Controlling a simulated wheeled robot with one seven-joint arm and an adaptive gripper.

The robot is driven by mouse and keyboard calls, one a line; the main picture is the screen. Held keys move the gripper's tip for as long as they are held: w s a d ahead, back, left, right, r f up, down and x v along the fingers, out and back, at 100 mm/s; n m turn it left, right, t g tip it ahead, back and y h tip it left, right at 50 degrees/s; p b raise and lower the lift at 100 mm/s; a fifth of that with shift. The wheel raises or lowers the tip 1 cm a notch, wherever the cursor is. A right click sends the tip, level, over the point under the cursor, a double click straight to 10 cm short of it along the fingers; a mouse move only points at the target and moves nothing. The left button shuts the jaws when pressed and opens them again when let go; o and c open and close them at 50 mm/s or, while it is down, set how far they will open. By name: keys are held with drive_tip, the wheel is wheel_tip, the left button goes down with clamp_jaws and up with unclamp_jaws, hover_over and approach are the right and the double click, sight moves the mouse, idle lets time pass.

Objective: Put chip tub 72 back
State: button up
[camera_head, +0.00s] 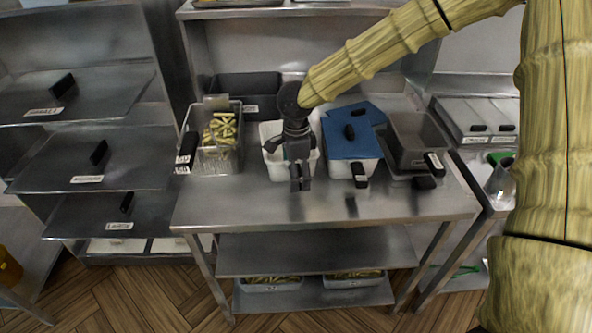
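A clear tub (208,158) with pale cut chips (222,127) in it stands on the left part of the steel table. It has a dark handle and a small label at its front left, too small to read, so I cannot tell whether it is tub 72. Two more tubs with chips, a left one (270,286) and a right one (352,282), sit on the low shelf under the table. My gripper (301,186) points down in front of a white tub (275,168), right of the clear tub. Its fingers look together, with nothing seen between them.
A blue-lidded tub (350,142) and a grey-brown tub (416,140) stand right of my gripper. The steel table (250,207) has a clear front strip. Dark labelled shelves (90,160) are at left. Another counter (480,118) with lidded containers is at right, partly behind my arm.

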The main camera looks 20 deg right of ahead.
drive_tip(key=o, duration=1.3)
drive_tip(key=shift+o, duration=0.2)
